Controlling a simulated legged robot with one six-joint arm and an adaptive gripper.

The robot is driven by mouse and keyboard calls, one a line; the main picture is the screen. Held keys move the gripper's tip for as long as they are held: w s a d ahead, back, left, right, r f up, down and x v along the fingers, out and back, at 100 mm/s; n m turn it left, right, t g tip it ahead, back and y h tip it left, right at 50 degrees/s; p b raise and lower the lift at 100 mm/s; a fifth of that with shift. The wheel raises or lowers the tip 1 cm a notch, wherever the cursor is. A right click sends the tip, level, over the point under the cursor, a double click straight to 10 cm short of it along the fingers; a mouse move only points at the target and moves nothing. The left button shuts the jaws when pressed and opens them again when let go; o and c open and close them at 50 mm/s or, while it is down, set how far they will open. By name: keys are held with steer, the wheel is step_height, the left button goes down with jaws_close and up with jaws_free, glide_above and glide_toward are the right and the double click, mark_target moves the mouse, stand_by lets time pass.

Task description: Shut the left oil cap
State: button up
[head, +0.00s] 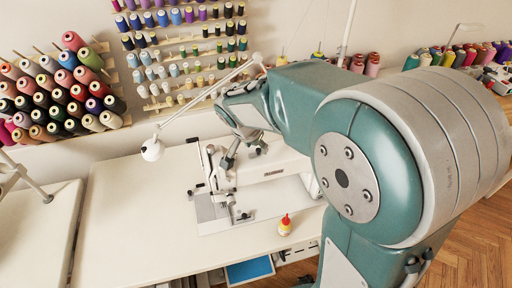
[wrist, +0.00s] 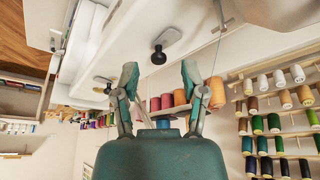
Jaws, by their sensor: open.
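The white sewing machine (head: 283,165) stands on the pale table, partly hidden by my arm in the head view. In the wrist view, its white surface (wrist: 215,20) fills the top. Two small black knobs on grey plates show there, likely the oil caps: one knob (wrist: 158,57) lies just beyond the fingertips, near the middle, and the other (wrist: 107,90) is lower left. I cannot tell which is the left cap or how far either stands open. My gripper (wrist: 160,76) is open and empty, apart from both knobs. In the head view my gripper (head: 243,160) is above the machine.
A white lamp (head: 152,149) on a thin arm hangs left of the machine. A small red-topped bottle (head: 285,224) stands at the table's front. Thread racks (head: 110,120) line the wall. The table (head: 125,215) is clear on its left side.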

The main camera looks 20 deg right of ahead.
steer(key=v, duration=1)
steer(key=shift+a+r, duration=0.15)
steer(key=shift+a, duration=0.1)
steer(key=shift+s, duration=0.15)
steer(key=s+d+n+t+y, duration=0.2)
steer(key=s+n, duration=0.7)
steer(key=s, duration=0.8)
steer(key=shift+s+d+t+y, duration=0.3)
steer(key=shift+d+y, duration=0.3)
steer(key=shift+d, duration=0.45)
